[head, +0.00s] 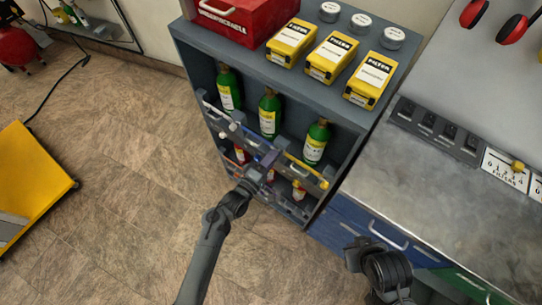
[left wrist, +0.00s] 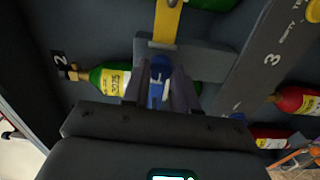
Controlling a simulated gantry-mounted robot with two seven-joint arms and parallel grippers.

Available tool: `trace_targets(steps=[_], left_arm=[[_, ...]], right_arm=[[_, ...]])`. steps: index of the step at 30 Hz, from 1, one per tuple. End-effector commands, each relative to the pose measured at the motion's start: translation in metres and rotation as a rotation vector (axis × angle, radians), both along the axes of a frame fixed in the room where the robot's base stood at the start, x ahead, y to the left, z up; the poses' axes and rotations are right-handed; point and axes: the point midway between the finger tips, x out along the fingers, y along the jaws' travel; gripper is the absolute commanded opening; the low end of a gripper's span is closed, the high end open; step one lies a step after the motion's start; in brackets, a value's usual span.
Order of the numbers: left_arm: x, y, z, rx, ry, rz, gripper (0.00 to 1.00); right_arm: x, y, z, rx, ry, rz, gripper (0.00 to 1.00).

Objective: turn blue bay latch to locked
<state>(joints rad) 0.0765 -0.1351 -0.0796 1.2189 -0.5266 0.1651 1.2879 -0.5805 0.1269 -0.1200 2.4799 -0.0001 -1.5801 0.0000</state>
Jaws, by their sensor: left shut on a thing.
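The blue bay latch (head: 269,157) is on the rail in front of the middle bottle bay of the grey cabinet. My left gripper (head: 258,172) reaches it from the front and is shut on it. In the left wrist view the blue latch (left wrist: 157,86) shows between the two fingers (left wrist: 158,92), which hide part of it. A green bottle (head: 269,112) stands behind the middle bay. The latch's exact angle cannot be told. My right gripper (head: 362,254) is near the bottom right in the head view, away from the cabinet; its fingers do not show clearly.
A yellow latch (head: 306,172) crosses the right bay, close to my left gripper. Green bottles fill the upper row, with red bottles (left wrist: 298,101) below. Yellow filter boxes (head: 331,60) and a red case (head: 235,18) stand on top.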

Motion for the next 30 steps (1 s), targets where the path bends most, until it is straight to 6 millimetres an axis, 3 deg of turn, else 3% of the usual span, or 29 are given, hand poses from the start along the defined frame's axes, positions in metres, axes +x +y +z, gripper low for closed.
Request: trace_targets(steps=[19,20,24,30], left_arm=[[0.0003,0.0000,0.0002,-0.046,0.031,0.000,0.00],[0.0003,0.0000,0.0002,-0.046,0.031,0.000,0.29],[0.0003,0.0000,0.0002,-0.046,0.031,0.000,0.50],[0.0002,0.0001,0.0000,-0.046,0.031,0.000,0.53]], right_arm=[[0.0002,0.0021,0.0050,0.009,0.000,-0.005,0.00],[0.0003,0.0023,0.0051,0.009,0.000,-0.006,0.00],[0.0003,0.0025,0.0051,0.011,0.000,-0.007,0.00],[0.0003,0.0025,0.0051,0.011,0.000,-0.007,0.00]])
